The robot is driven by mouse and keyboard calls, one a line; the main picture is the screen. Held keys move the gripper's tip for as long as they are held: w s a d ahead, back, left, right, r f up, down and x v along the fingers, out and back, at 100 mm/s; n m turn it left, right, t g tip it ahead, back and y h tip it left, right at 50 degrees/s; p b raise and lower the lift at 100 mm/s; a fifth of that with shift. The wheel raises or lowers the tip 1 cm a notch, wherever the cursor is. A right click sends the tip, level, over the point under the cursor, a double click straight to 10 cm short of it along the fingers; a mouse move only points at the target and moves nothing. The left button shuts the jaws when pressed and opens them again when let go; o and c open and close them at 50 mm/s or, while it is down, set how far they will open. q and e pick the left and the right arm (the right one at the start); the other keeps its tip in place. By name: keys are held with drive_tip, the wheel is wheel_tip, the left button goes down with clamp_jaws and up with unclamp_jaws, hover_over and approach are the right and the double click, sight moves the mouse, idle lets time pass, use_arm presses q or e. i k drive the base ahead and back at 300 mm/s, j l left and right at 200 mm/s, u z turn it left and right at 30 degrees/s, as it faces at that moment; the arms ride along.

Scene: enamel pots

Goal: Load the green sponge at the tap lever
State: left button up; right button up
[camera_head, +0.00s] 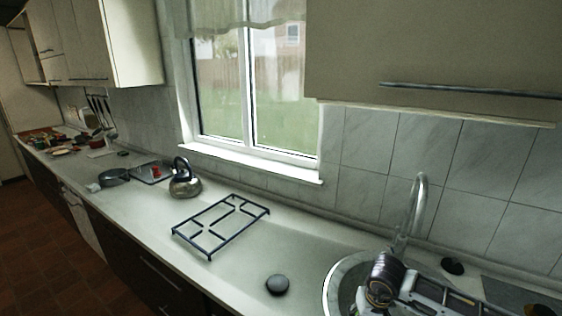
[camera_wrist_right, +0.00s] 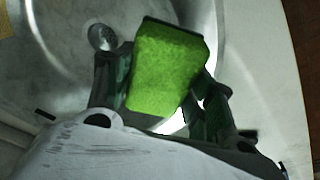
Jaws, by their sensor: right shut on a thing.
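The green sponge (camera_wrist_right: 165,72) is between the fingers of my right gripper (camera_wrist_right: 160,90) in the right wrist view, above the metal sink. The gripper is shut on it. In the head view my right arm comes in at the lower right and the gripper (camera_head: 382,280) is over the sink (camera_head: 338,285); the sponge is hidden there. The tap (camera_head: 418,200), with a tall curved spout, stands behind the sink, close behind the gripper. I cannot make out its lever. My left gripper is not in view.
A black pan support (camera_head: 222,225) lies on the counter left of the sink, with a dark round object (camera_head: 277,284) between them. A kettle (camera_head: 184,180) and a pan (camera_head: 114,176) stand farther left. An upper cupboard (camera_head: 430,50) hangs above the tap.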

sight(392, 245)
drive_tip(key=j+z, duration=0.15)
drive_tip(key=z, duration=0.25)
drive_tip(key=k+j+z, duration=0.1)
drive_tip(key=z, duration=0.35)
drive_tip(key=k+j+z, duration=0.1)
drive_tip(key=z, duration=0.3)
drive_tip(key=k+j+z, duration=0.1)
drive_tip(key=z, duration=0.3)
drive_tip(key=k+j+z, duration=0.1)
drive_tip(key=z, duration=0.35)
